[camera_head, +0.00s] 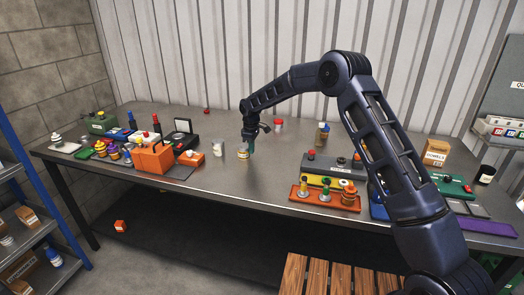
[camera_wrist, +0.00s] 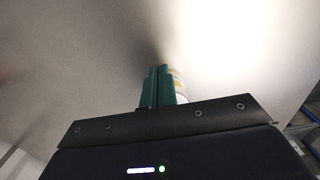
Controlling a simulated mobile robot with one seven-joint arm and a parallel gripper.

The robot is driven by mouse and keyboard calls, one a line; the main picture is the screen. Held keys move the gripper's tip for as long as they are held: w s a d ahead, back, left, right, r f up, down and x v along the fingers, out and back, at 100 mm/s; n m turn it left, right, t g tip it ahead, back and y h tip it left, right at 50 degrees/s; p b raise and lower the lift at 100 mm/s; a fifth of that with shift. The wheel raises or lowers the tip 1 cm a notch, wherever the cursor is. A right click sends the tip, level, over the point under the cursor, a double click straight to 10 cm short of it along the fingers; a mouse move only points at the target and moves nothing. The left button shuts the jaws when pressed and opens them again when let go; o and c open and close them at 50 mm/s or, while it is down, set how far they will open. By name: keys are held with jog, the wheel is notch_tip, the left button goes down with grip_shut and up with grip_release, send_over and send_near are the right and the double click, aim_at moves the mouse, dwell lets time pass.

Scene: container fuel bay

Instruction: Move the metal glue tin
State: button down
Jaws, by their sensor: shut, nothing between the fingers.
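A small tin with a yellow and white label, which looks like the metal glue tin (camera_head: 243,154), stands on the grey worktop near the middle. My gripper (camera_head: 251,148) points down just to the right of it in the head view. In the wrist view the teal fingers (camera_wrist: 158,86) are together with nothing between them. Part of the tin (camera_wrist: 179,84) shows close beside and behind the fingers there; the rest is hidden. I cannot tell whether the fingers touch it.
A pale cup (camera_head: 218,147) and an orange toolbox (camera_head: 154,157) stand to the left. A red-lidded jar (camera_head: 278,125) and a bottle (camera_head: 323,132) stand farther back. An orange tray (camera_head: 322,201) of fittings lies to the right. The worktop in front of the tin is clear.

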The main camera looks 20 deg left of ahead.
jog(key=shift+a, duration=0.15)
notch_tip(320, 180, up, 10)
jog(key=d+r+m+t, duration=0.1)
jog(key=d+r+m, duration=0.1)
jog(key=d+r, duration=0.65)
jog(key=d+r+m, duration=0.2)
jog(key=d+r, duration=0.3)
jog(key=d, duration=0.6)
jog(key=s+d+r+m+t, duration=0.15)
jog(key=s+d+r, duration=0.25)
jog(key=d, duration=0.6)
jog(key=s+d+r+m, duration=0.3)
jog(key=s+d+r, duration=0.1)
jog(key=d, duration=0.6)
jog(key=s+d+r+m, duration=0.1)
jog(key=s+d+m, duration=0.4)
jog(key=s+d, duration=0.9)
jog(key=s+d+f+m+t, duration=0.2)
jog(key=s+d+f+m, duration=0.2)
jog(key=s+d, duration=0.5)
jog(key=s+f, duration=0.2)
jog(key=s, duration=0.2)
jog(key=shift+s+d, duration=0.2)
jog(key=shift+s, duration=0.1)
